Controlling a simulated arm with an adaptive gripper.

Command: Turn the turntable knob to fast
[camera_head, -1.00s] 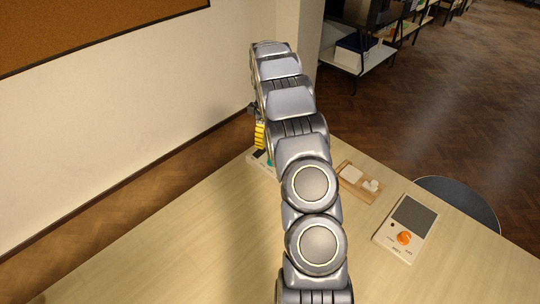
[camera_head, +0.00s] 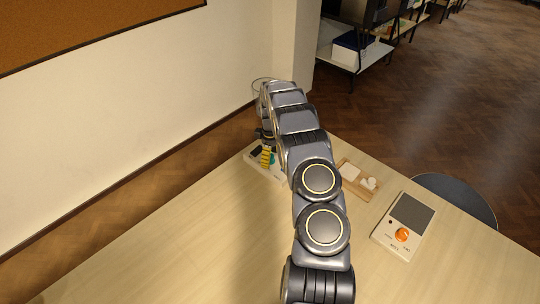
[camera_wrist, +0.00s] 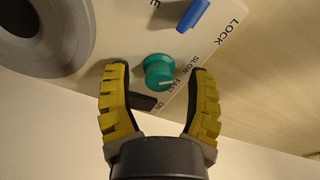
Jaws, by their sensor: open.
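The teal turntable knob (camera_wrist: 159,72) stands on a white panel (camera_wrist: 125,68) in the wrist view, with SLOW, FAST and ON lettering beside it. A pale mark on the knob points right, toward the SLOW and FAST lettering; I cannot tell exactly which word it meets. My gripper (camera_wrist: 160,69) is open, its yellow fingers on either side of the knob, not visibly touching it. In the head view my gripper (camera_head: 267,157) is low over the white turntable unit (camera_head: 276,174) by the wall, which my arm partly hides.
A blue lever (camera_wrist: 192,15) near LOCK, a dark switch (camera_wrist: 143,102) and a grey round part (camera_wrist: 40,35) sit close to the knob. A wooden tray (camera_head: 362,190) with white pieces and a panel with an orange knob (camera_head: 402,234) lie right. The front table is clear.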

